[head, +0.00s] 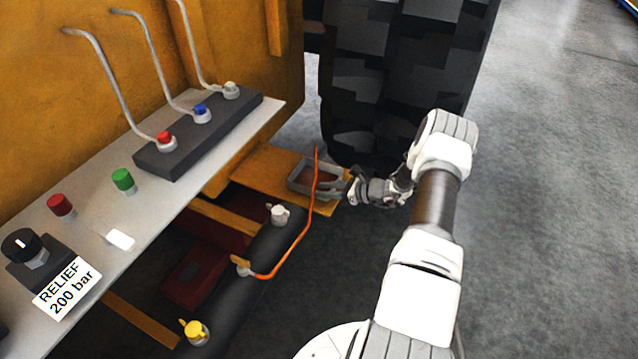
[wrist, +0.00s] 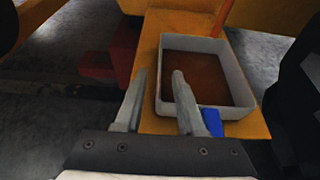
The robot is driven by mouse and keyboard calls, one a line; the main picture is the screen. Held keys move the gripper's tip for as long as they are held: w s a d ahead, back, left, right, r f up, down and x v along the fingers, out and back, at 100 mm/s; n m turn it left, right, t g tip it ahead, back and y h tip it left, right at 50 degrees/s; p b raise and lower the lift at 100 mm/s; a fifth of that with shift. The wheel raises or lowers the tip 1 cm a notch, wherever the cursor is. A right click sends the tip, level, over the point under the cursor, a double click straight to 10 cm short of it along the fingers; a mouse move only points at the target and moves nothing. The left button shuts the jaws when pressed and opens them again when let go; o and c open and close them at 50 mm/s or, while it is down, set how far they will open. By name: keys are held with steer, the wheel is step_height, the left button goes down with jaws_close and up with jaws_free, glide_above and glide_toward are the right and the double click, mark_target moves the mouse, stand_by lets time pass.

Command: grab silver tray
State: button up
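The silver tray (wrist: 237,76) is a shallow rectangular pan with a brown bottom or contents in the wrist view. It sits on a yellow-orange ledge (wrist: 150,112). In the head view the tray (head: 301,184) is small, beside the big tyre and partly crossed by an orange hose. My gripper (wrist: 159,73) is open, its two fingers apart and pointing at the tray's left side. In the picture, the tray's left wall lies between the fingers and the right finger overlaps the inside. I cannot tell if they touch. In the head view my gripper (head: 343,191) is at the tray's right side.
The orange hose (head: 316,180) rises close to the tray. A large black tyre (head: 375,90) stands behind it. A control panel (head: 85,200) with knobs and levers is at left, and a dark cylinder (head: 225,300) lies below. Open grey floor (head: 560,200) is at right.

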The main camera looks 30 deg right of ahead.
mark_target(310, 189)
steer(key=b+x, duration=0.1)
steer(key=x, duration=0.4)
steer(key=shift+w+a+r+b, duration=0.1)
steer(key=shift+a+r+b, duration=0.05)
steer(key=shift+b, duration=0.25)
jaws_close()
stand_by(0.9)
